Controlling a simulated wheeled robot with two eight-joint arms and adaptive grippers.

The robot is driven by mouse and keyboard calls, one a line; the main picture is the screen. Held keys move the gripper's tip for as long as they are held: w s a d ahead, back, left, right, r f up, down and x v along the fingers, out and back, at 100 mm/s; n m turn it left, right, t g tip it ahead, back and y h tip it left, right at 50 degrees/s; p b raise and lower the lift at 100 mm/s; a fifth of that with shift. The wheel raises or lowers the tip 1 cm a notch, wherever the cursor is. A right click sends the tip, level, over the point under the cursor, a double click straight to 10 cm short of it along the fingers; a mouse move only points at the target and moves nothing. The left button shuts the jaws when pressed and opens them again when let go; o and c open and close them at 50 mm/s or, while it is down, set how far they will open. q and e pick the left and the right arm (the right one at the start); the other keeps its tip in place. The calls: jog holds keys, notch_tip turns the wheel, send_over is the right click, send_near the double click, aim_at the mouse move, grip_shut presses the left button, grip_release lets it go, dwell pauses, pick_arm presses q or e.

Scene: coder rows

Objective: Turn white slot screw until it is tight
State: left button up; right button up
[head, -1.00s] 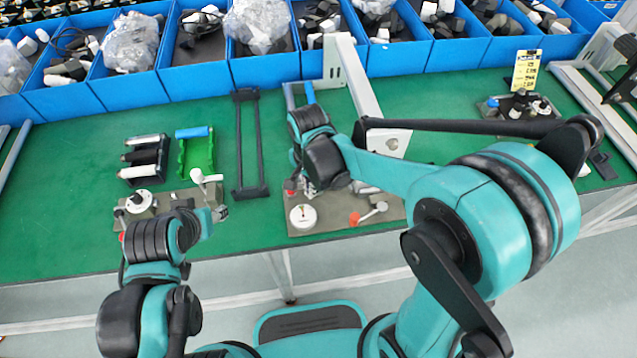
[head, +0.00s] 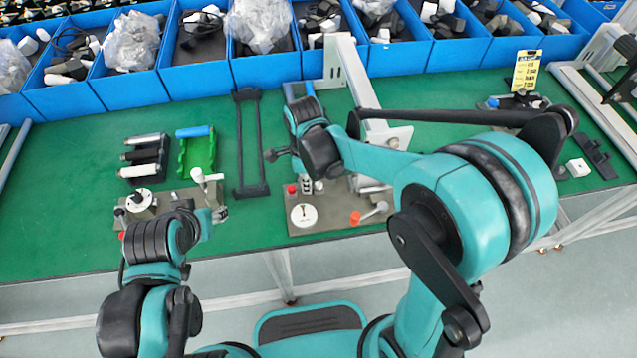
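A white round disc with a small dark slot-like mark (head: 304,215) sits on the grey-brown fixture plate (head: 330,226) at the centre; it looks like the white slot screw. Its tightness cannot be told. My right gripper (head: 275,154) is above and to the left of the disc, apart from it, pointing left over the green table. It is small and dark, and its finger opening is unclear. My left arm is at the lower left in front of the left fixture plate (head: 165,200); its gripper is hidden or cannot be made out.
The centre plate also bears a red button (head: 291,189) and an orange-based white lever (head: 372,213). The left plate has another white disc (head: 139,200) and a white-tipped lever (head: 199,177). A black frame (head: 250,145) lies between them. Blue bins (head: 195,83) line the back.

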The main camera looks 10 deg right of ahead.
jog(key=shift+o, duration=0.9)
jog(key=shift+w+d, duration=0.2)
jog(key=shift+w, duration=0.1)
jog(key=shift+w+d+f, duration=0.1)
jog(key=shift+w+f, duration=0.1)
pick_arm(q)
jog(key=shift+w+d, duration=0.15)
jog(key=shift+w, duration=0.1)
pick_arm(e)
jog(key=shift+s, duration=0.1)
jog(key=shift+s, duration=0.1)
jog(key=n, duration=0.2)
jog(key=s+n, duration=0.1)
jog(key=n, duration=0.2)
jog(key=shift+s, duration=0.15)
jog(key=n, duration=0.2)
jog(key=s+n, duration=0.1)
jog(key=n, duration=0.4)
jog(key=d+n, duration=0.1)
jog(key=n, duration=0.3)
jog(key=shift+s+d, duration=0.15)
jog(key=shift+s, duration=0.25)
pick_arm(q)
jog(key=shift+r, duration=0.15)
pick_arm(e)
jog(key=n, duration=0.3)
jog(key=d+n, duration=0.1)
jog(key=shift+s+n, duration=0.3)
